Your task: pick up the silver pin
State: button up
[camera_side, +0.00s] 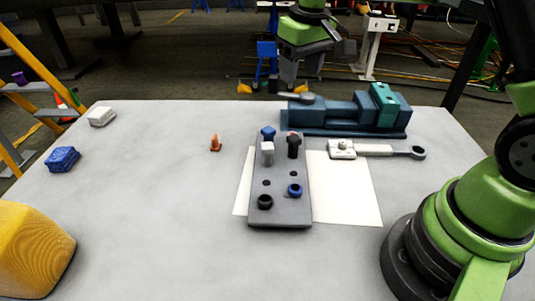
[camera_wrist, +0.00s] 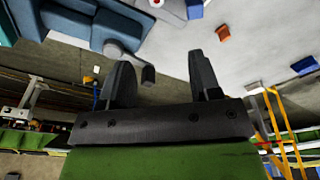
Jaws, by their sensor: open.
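The silver pin (camera_side: 267,153) stands upright in the grey jig block (camera_side: 281,218), in front of a blue pin (camera_side: 268,132) and left of a black pin (camera_side: 293,146). The jig's near part has a black ring (camera_side: 265,201) and a blue ring (camera_side: 294,190). My gripper (camera_side: 288,78) is past the table's far edge in the side view, well apart from the silver pin. In the wrist view its two dark fingers (camera_wrist: 162,80) are spread, with nothing held between them. I cannot make out the silver pin in the wrist view.
A blue-grey vise (camera_side: 325,112) with a teal block (camera_side: 384,103) stands behind the jig. A wrench-like tool (camera_side: 385,150) lies right.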

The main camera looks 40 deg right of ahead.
aim_at(267, 145)
jog(key=a+f+n, duration=0.1)
jog(key=a+n, duration=0.1)
jog(key=n, duration=0.6)
jog(key=a+f+n+g, duration=0.1)
jog(key=a+f+n, duration=0.1)
jog(key=n, duration=0.6)
jog(key=a+f+n, duration=0.2)
jog(key=a+n, duration=0.1)
jog(key=n, duration=0.5)
jog(key=shift+a+n, duration=0.3)
jog(key=shift+n, duration=0.1)
jog(key=n, duration=0.3)
jog(key=a+f+n, duration=0.1)
jog(key=shift+s+a+n+g, duration=0.1)
jog(key=shift+s+n+g, duration=0.1)
jog(key=shift+n+g, duration=0.1)
notch_tip(267, 145, down, 10)
jog(key=shift+a+r, duration=0.1)
jog(key=shift+a, duration=0.05)
jog(key=c, duration=1)
